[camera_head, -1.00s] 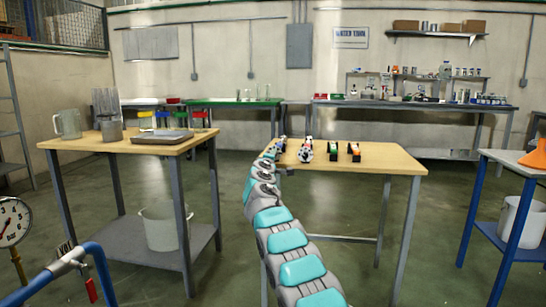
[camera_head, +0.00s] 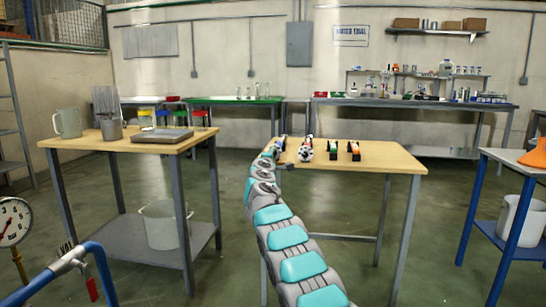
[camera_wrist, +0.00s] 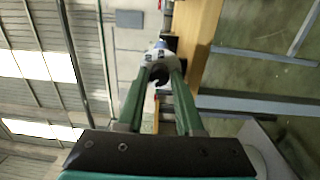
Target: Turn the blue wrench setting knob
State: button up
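In the head view, several small tools stand in a row on the wooden table. The leftmost tool (camera_head: 283,144), dark and small, is partly hidden by my arm; its blue colour is hard to make out. To its right are a white-and-black piece (camera_head: 306,152), a green tool (camera_head: 333,150) and an orange tool (camera_head: 354,150). In the wrist view, my gripper (camera_wrist: 162,80) has its two green fingers apart. A white round piece with bluish marks and a dark opening (camera_wrist: 158,58) shows between and just past the fingertips. I cannot tell whether they touch it.
The wooden table (camera_head: 390,163) has bare top to the right of the tools; its edge shows in the wrist view (camera_wrist: 197,45). A side table (camera_head: 105,143) with a jug (camera_head: 68,123) stands at left. A blue pipe with a gauge (camera_head: 12,222) is at front left.

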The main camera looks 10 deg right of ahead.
jog(key=o, duration=0.3)
jog(key=shift+o, duration=0.2)
jog(key=shift+s, duration=0.15)
jog(key=b+v, duration=0.5)
jog(key=v, duration=0.2)
jog(key=shift+s, duration=0.2)
jog(key=shift+a, duration=0.15)
dwell(0.4)
